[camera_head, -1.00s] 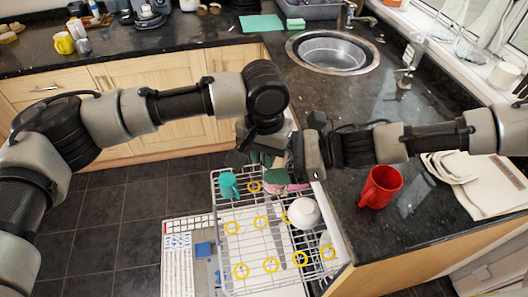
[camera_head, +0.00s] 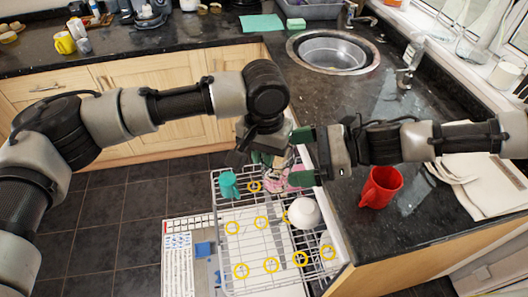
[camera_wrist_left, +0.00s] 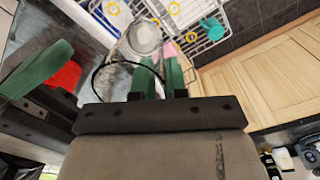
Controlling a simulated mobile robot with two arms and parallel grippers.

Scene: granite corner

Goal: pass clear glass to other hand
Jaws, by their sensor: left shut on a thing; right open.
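The clear glass (camera_wrist_left: 143,40) is held at the tips of my left gripper (camera_wrist_left: 158,72), seen in the left wrist view. In the head view the left gripper (camera_head: 266,158) hangs over the back of the dish rack, and the glass (camera_head: 279,174) is hard to make out there. My right gripper (camera_head: 303,157) is open just right of the glass. Its two green fingers are spread apart, and nothing shows between them. One of its green fingers also shows at the left of the left wrist view.
The pulled-out wire rack (camera_head: 231,262) below holds a teal cup (camera_head: 228,185), a white bowl (camera_head: 304,213) and a pink item (camera_head: 300,178). A red mug (camera_head: 380,187) stands on the dark counter (camera_head: 345,120) below my right forearm. A sink (camera_head: 333,52) lies behind.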

